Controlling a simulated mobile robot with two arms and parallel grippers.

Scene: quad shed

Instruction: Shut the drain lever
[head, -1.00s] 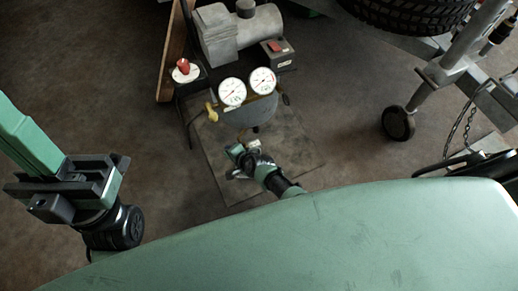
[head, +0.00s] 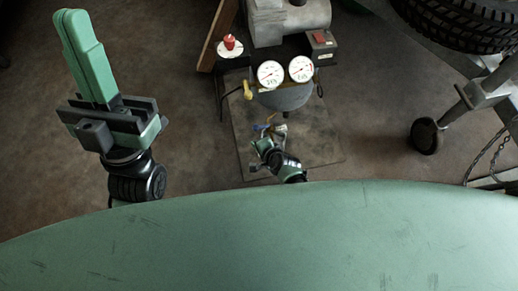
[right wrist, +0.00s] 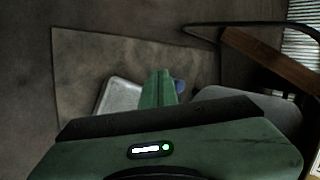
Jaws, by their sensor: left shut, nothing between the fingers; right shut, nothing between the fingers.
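The compressor's tank (head: 285,97) stands on a mat with two white gauges at its front. A small blue lever (head: 268,124) shows low under the tank, beside a brass-coloured fitting; I take it for the drain lever. My right gripper (head: 263,146) is shut and empty, just in front of and below this lever. In the right wrist view the shut green fingers (right wrist: 160,76) partly hide a blue piece (right wrist: 180,86) close behind them. I cannot tell whether they touch. My left gripper (head: 72,20) is shut and empty at the left, far from the compressor.
A yellow lever (head: 247,90) sits left of the gauges, below a red knob (head: 229,42). A pale tray (right wrist: 118,98) lies on the mat (head: 325,145). A trailer wheel (head: 426,136) stands right. Floor at left is clear.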

